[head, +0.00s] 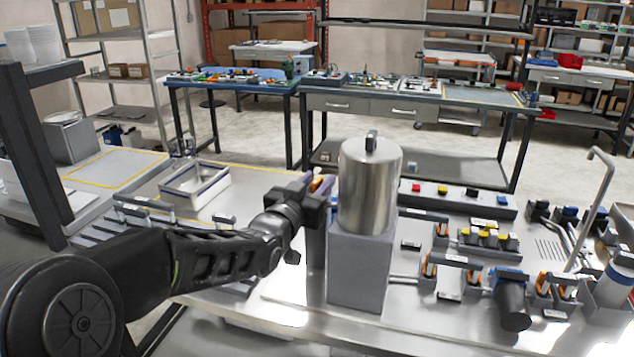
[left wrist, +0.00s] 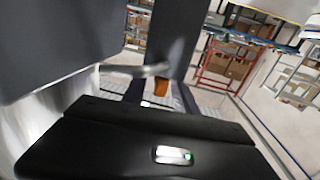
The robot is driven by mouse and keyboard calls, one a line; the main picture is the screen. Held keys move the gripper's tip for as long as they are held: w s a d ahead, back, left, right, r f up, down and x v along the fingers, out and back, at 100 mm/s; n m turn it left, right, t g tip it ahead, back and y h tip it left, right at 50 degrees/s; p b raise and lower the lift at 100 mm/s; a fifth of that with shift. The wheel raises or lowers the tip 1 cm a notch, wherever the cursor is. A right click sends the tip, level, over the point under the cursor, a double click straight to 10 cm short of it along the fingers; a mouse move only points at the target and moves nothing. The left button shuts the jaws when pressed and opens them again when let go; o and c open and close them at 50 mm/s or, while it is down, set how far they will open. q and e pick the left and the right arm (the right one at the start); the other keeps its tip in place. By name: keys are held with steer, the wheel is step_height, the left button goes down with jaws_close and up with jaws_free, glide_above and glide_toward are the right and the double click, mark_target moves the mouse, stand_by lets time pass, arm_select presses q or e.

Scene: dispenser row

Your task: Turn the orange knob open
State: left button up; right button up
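My left gripper (head: 322,186) reaches in from the left and stands beside the left side of a steel tank (head: 370,190). In the left wrist view an orange piece (left wrist: 160,88), which looks like the orange knob, sits between the two bluish fingers of this gripper (left wrist: 160,97). The fingers look apart, with a gap on each side of the orange piece; contact cannot be made out. In the head view the gripper and tank hide most of the knob. My right gripper is not in view.
The tank stands on a grey block (head: 360,265) on the steel counter. Smaller orange-handled fittings (head: 428,267), a black cylinder (head: 511,300) and a tall bent pipe (head: 597,200) stand to its right. An open tray (head: 194,187) lies behind my left arm.

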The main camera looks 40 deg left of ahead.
arm_select(q)
jaws_close()
stand_by(0.4)
steer(key=shift+a+n+y+b, duration=0.1)
steer(key=shift+n+y+b, duration=0.2)
steer(key=shift+y+b, duration=0.6)
steer(key=shift+n+g+b, duration=0.3)
steer(key=shift+n+b, duration=0.1)
steer(key=shift+b, duration=0.45)
steer(key=shift+o, duration=0.3)
jaws_free()
